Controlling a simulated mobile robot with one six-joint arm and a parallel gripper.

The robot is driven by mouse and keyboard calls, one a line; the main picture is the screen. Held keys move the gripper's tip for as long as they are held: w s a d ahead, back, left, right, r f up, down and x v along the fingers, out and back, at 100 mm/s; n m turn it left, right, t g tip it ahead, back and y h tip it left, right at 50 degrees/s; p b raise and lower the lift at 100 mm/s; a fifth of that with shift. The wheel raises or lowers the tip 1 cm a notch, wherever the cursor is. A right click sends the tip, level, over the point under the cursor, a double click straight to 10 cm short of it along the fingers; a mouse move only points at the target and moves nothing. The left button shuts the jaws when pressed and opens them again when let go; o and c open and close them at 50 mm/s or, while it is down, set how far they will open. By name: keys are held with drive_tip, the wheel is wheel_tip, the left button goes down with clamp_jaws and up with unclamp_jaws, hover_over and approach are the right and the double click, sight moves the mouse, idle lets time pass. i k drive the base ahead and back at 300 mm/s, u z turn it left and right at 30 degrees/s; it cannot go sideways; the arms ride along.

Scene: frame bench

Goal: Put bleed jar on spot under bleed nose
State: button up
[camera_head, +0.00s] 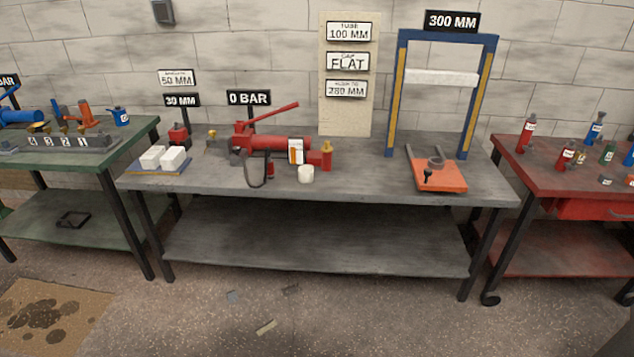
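A small white, jar-like cylinder (306,174) stands upright near the front edge of the grey middle bench; it looks like the bleed jar. Just behind it is a red hand pump (280,142) with a raised red lever and a white-and-orange label. At the pump's right end is a small orange-red part with a brass top (326,149). I cannot tell which part is the bleed nose, and no marked spot is clear. My gripper is not in view.
The grey bench (380,184) also bears white blocks on a blue tray (158,171) at left, and a blue press frame (394,95) with an orange plate (440,179) at right. A green bench (140,135) and red bench (560,170) flank it. Bench surface between jar and plate is clear.

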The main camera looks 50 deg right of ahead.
sight(207, 169)
drive_tip(key=k, duration=1)
drive_tip(key=u, duration=0.4)
drive_tip(key=i, duration=1.6)
drive_tip(key=z, duration=0.35)
